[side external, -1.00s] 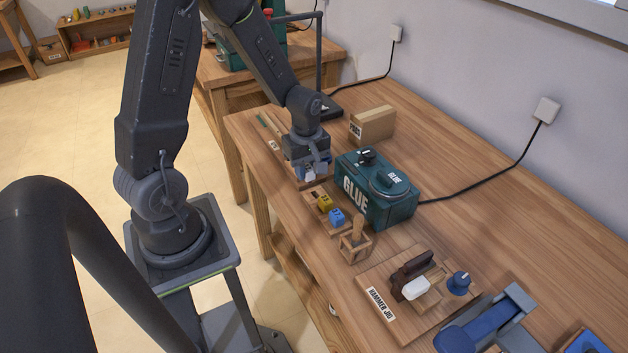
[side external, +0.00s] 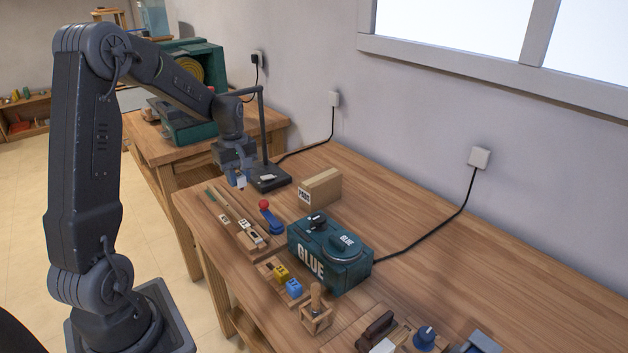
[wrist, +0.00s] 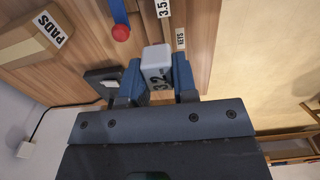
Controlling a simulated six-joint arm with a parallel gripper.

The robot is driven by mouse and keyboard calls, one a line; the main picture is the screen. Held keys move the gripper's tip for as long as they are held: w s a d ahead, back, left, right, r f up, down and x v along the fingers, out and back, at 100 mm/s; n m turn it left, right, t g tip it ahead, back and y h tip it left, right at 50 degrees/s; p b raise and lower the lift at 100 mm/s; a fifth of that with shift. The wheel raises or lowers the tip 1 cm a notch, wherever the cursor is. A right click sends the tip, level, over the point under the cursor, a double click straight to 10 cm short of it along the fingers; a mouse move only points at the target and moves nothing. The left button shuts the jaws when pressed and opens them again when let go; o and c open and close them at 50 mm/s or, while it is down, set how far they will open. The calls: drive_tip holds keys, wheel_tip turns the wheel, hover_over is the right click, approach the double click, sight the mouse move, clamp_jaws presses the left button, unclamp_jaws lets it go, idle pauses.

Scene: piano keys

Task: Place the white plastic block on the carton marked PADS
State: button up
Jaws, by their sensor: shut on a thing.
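My gripper (side external: 239,178) is shut on a white plastic block (wrist: 158,57), which bears dark characters that look like 3.2. The blue fingers press it from both sides. In the side view the white block (side external: 241,183) hangs above the far-left end of the bench, left of the black stand base. The carton marked PADS (side external: 322,188) is a brown box standing on the bench, to the right of my gripper and apart from it.
A black lamp-like stand (side external: 268,178) rises close beside my gripper. A red-knobbed blue lever (side external: 270,218), a wooden holder with white pieces (side external: 250,236) and a green GLUE box (side external: 330,255) are nearer. The bench right of the carton is clear.

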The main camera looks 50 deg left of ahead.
drive_tip(key=w+a+r, duration=0.3)
drive_tip(key=w, duration=0.3)
drive_tip(key=w+a+r, duration=0.2)
drive_tip(key=w+a, duration=0.1)
drive_tip(key=w, duration=0.4)
hover_over(311, 179)
wheel_tip(311, 179, down, 6)
drive_tip(key=shift+d+f, duration=0.1)
drive_tip(key=shift+f, duration=2.05)
drive_tip(key=shift+f, duration=0.1)
drive_tip(key=o, duration=0.4)
drive_tip(key=shift+f, duration=0.1)
drive_tip(key=o, duration=0.5)
